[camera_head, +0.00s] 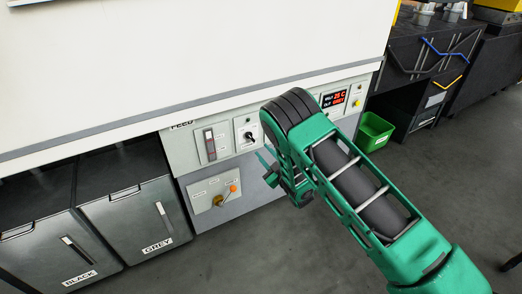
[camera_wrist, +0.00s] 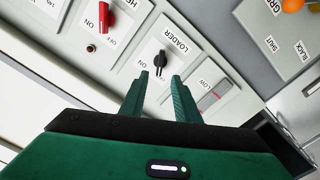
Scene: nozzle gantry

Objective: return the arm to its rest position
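My green arm reaches across the head view, with my gripper (camera_head: 268,168) in front of the grey control panel (camera_head: 182,154). In the wrist view my gripper (camera_wrist: 160,76) has its two green fingers apart, with nothing held between them. The black LOADER knob (camera_wrist: 160,60) shows just beyond the gap between the fingertips; I cannot tell whether they touch it. The same knob (camera_head: 248,135) shows in the head view, left of my arm.
An orange-ended lever (camera_head: 233,188) sits lower on the panel. BLACK (camera_head: 40,240) and GREY (camera_head: 140,222) bins stand left. A green bin (camera_head: 374,131) stands right. The floor in front is clear.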

